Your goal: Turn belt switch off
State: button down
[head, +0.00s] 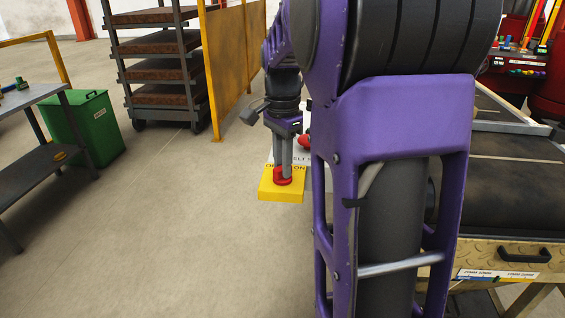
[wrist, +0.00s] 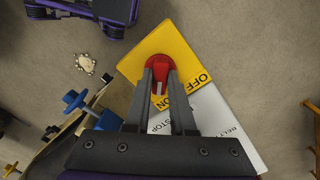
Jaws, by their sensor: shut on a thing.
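The belt switch is a red knob (head: 283,178) on a yellow plate (head: 268,191) marked OFF and ON. In the wrist view the red knob (wrist: 160,64) sits on the yellow plate (wrist: 186,38). OFF is printed on the plate's right side and ON on its lower side. A pale mark on the knob shows between the fingers, on the side towards ON. My gripper (head: 283,168) is shut on the knob from above. In the wrist view my gripper's fingers (wrist: 160,78) cover part of the knob.
A white BELT STOP panel (wrist: 220,125) adjoins the yellow plate; a red part (head: 304,143) shows there, mostly behind my arm. The conveyor (head: 510,185) is at the right. A yellow barrier (head: 228,60), a brick rack (head: 160,70) and a green bin (head: 92,125) stand left.

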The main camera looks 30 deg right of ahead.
jog(key=shift+r, duration=0.1)
jog(key=n+p, duration=0.2)
jog(key=n, duration=0.2)
jog(key=shift+n+p, duration=0.3)
jog(key=shift+p, duration=0.05)
jog(key=n+p, duration=0.2)
jog(key=n, duration=0.2)
jog(key=shift+n, duration=0.3)
jog(key=n+p, duration=0.1)
jog(key=n, duration=0.3)
jog(key=shift+n+p, duration=0.7)
jog(key=shift+n, duration=1.7)
jog(key=c, duration=0.8)
grip_release()
jog(key=shift+o, duration=0.2)
